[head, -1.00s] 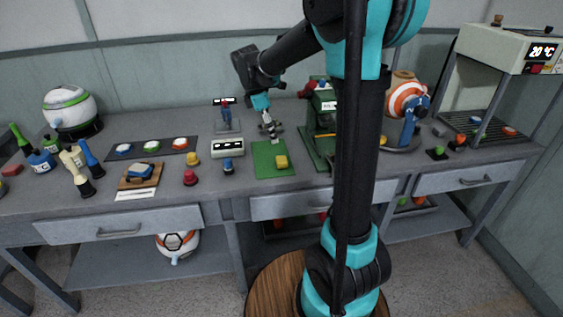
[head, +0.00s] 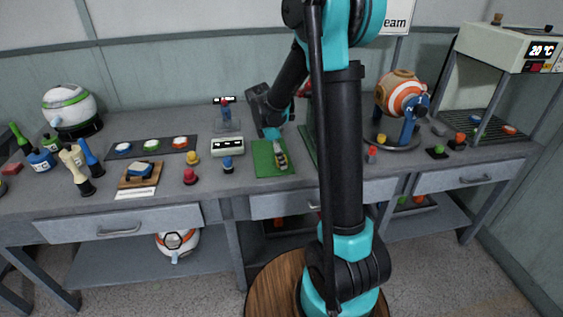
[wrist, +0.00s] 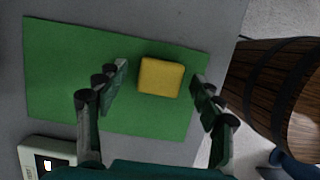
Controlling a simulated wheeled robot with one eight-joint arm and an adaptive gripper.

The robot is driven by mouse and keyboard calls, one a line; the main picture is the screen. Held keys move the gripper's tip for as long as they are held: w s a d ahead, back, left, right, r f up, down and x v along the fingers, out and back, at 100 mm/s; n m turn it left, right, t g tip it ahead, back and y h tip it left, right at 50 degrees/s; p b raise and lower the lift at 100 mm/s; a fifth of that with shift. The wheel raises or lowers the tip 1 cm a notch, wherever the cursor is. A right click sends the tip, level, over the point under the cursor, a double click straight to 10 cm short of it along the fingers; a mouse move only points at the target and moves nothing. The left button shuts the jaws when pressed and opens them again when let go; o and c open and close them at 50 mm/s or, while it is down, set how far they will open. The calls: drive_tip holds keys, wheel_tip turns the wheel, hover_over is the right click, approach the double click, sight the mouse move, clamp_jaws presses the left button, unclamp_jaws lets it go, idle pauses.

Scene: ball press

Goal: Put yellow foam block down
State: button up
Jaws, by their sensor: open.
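The yellow foam block (wrist: 161,77) lies on the green mat (wrist: 60,70) on the grey bench. In the wrist view my gripper (wrist: 160,85) is open, with one finger on each side of the block and a visible gap on both sides. In the head view my gripper (head: 281,158) is low over the right part of the green mat (head: 264,166) and hides most of the block there. Whether the fingertips are level with the block or above it cannot be told.
A white device with a display (head: 199,147) stands left of the mat. A blue-capped piece (head: 228,165) and a red one (head: 190,176) stand near it. An orange-and-white ball (head: 402,92) on a stand is to the right. The mat's left part is clear.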

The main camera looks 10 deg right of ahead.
drive_tip(key=shift+c, duration=0.6)
drive_tip(key=c, duration=0.9)
drive_tip(key=shift+r, duration=0.15)
